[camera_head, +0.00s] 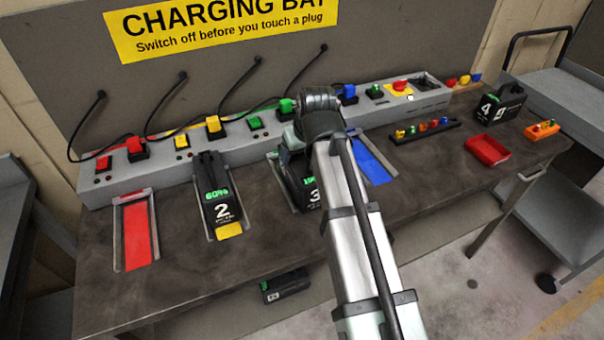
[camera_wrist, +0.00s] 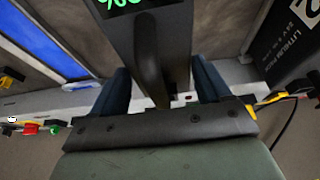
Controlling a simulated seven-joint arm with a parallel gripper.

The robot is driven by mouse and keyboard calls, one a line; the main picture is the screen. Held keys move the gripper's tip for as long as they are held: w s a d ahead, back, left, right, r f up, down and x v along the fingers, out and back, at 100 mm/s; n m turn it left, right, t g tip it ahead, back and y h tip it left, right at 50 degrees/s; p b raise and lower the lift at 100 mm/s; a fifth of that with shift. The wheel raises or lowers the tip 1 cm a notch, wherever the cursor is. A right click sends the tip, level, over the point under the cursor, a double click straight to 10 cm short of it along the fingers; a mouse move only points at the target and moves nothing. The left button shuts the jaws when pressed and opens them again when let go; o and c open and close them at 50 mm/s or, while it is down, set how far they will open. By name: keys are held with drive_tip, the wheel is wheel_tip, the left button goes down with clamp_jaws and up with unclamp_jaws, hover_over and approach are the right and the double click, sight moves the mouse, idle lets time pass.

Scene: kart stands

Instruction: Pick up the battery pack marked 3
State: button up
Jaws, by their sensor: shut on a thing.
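The battery pack marked 3 (camera_head: 306,186) is black with a lit green display and a white 3. It is at the third charging bay on the bench, partly hidden behind my arm. In the wrist view the pack (camera_wrist: 172,25) fills the top middle, display uppermost. My gripper (camera_wrist: 160,82) is shut on its handle, one dark finger on each side. In the head view my gripper (camera_head: 289,143) is mostly hidden by my wrist. Whether the pack is clear of its bay I cannot tell.
The pack marked 2 (camera_head: 219,195) stands to the left. A red bay (camera_head: 137,236) and a blue bay (camera_head: 372,160) are empty. The charger strip (camera_head: 170,165) with plugs runs behind. The pack marked 4 (camera_head: 499,104) and a red tray (camera_head: 488,150) are at right.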

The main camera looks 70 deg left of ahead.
clamp_jaws()
drive_tip(key=shift+r, duration=0.1)
drive_tip(key=shift+a, duration=0.1)
idle(0.3)
